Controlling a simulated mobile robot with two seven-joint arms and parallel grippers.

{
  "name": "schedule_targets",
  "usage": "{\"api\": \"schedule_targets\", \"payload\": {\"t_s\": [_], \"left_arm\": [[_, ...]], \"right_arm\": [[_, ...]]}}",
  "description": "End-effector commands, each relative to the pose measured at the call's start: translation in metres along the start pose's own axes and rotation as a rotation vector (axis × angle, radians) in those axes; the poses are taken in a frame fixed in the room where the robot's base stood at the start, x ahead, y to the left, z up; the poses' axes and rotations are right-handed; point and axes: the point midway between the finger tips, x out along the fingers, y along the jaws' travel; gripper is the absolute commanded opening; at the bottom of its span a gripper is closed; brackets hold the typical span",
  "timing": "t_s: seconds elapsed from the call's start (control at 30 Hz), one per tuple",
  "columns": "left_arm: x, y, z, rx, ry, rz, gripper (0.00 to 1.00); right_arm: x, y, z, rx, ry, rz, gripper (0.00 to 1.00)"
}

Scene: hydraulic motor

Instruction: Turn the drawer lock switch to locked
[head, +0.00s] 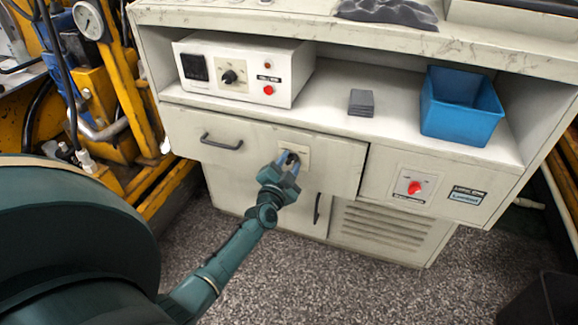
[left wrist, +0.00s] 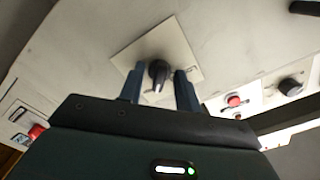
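The drawer lock switch is a black rotary knob (left wrist: 158,72) on a pale square plate (left wrist: 185,50) on the drawer front; the plate also shows in the head view (head: 304,150). My left gripper (head: 286,166) is at this plate, and its fingers hide much of the knob in the head view. In the left wrist view the two blue fingers are apart, one on each side of the knob, with visible gaps. I cannot tell how deep the fingertips reach beside it. The drawer (head: 257,143) looks shut. My right gripper is in neither view.
The drawer handle (head: 221,142) is left of the plate. A red switch (head: 414,187) is on the panel to the right. A cupboard handle (head: 317,208) is below.

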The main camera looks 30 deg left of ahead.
Motion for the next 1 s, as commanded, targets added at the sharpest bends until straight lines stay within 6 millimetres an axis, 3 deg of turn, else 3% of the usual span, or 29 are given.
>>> {"api": "schedule_targets", "payload": {"t_s": [0.17,0.5,1.0], "left_arm": [[-0.0002,0.0000,-0.0002,0.000,0.000,0.000,0.32],[-0.0005,0.0000,-0.0002,0.000,0.000,0.000,0.04],[-0.0005,-0.0003,-0.0012,-0.138,0.001,0.001,0.03]], "right_arm": [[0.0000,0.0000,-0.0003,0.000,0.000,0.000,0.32],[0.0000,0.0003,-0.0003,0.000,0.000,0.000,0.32],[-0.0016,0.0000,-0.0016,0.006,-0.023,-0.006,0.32]]}}
